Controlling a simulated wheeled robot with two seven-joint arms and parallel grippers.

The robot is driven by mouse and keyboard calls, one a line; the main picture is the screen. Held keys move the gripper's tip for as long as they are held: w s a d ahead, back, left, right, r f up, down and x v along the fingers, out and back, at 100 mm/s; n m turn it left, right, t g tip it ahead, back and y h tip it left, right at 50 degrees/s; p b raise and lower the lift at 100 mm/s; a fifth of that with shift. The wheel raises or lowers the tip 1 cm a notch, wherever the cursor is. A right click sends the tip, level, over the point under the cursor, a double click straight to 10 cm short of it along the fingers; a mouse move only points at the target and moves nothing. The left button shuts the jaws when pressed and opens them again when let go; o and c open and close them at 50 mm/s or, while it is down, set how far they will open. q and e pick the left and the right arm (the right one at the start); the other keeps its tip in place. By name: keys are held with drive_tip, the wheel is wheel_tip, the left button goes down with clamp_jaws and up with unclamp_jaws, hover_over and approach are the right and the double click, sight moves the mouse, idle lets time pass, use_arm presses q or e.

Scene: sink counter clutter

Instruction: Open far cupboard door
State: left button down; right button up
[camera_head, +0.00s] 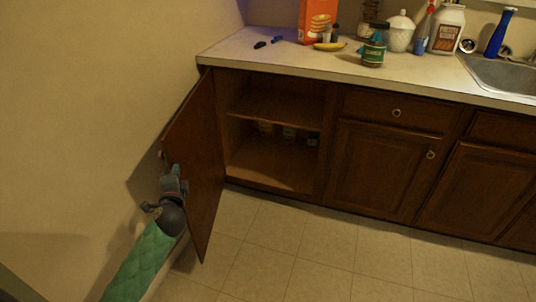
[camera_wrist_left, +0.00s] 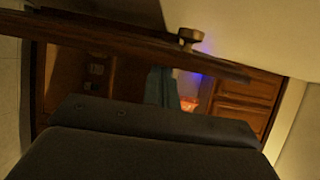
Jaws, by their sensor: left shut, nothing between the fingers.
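The far cupboard door (camera_head: 203,150) is a dark wooden panel at the left end of the counter. It stands swung wide open toward the left wall, and the cupboard interior (camera_head: 270,150) with its shelf shows. My left gripper (camera_head: 173,170) is shut and empty, on the wall side of the door near its knob (camera_head: 162,155). I cannot tell whether it touches the door. In the left wrist view the door's edge (camera_wrist_left: 130,42) crosses the top with the round knob (camera_wrist_left: 190,36) on it. My right gripper is in neither view.
A few small containers (camera_head: 288,132) stand inside the cupboard. The closed door (camera_head: 375,170) and drawer (camera_head: 396,112) are to its right. The counter (camera_head: 270,60) holds an orange box (camera_head: 316,20), a banana, jars and bottles. The tiled floor (camera_head: 300,240) is clear.

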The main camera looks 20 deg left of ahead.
use_arm(q)
drive_tip(key=s+a+m+h+p, duration=0.1)
drive_tip(key=s+a, duration=0.1)
drive_tip(key=a, duration=1.1)
drive_tip(key=shift+s+t+h+p, duration=0.15)
drive_tip(key=shift+t+h+p, duration=0.15)
drive_tip(key=shift+t+p, duration=0.1)
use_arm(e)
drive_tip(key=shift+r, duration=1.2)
use_arm(q)
drive_tip(key=shift+a, duration=0.15)
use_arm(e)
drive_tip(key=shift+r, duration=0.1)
